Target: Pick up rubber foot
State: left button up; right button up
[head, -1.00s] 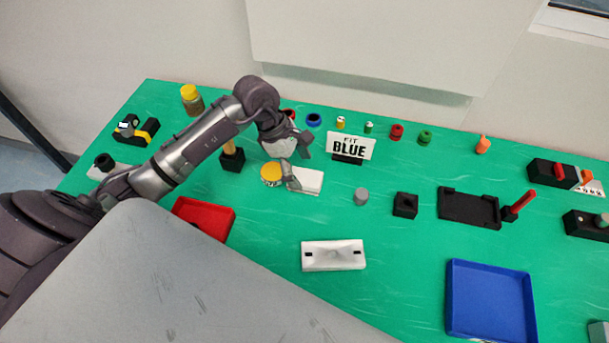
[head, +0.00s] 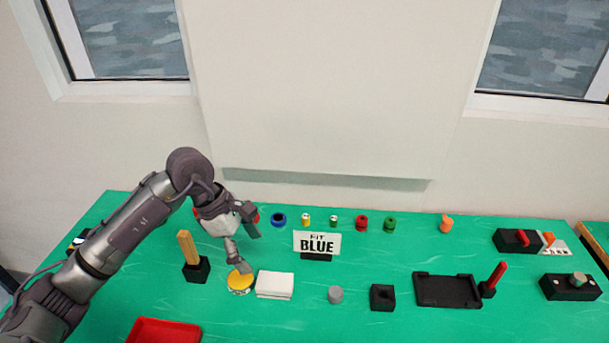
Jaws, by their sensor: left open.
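My left gripper (head: 246,243) is open above the far-left part of the green table. Its lower finger points down just behind a round yellow-topped piece (head: 240,281). Nothing shows between the fingers. I cannot tell for sure which piece is the rubber foot. A small grey cylinder (head: 335,294) stands in the middle of the table, right of a white block (head: 275,284) and apart from the gripper. A black block with a round hole (head: 382,297) is right of the cylinder. My right gripper is not in view.
Several small coloured pieces line the back, including a blue ring (head: 279,219). A black holder with a wooden stick (head: 189,257), red tray (head: 163,331) and black tray (head: 446,290) are nearby.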

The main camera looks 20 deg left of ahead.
aim_at(335, 296)
jog(key=k, duration=1.5)
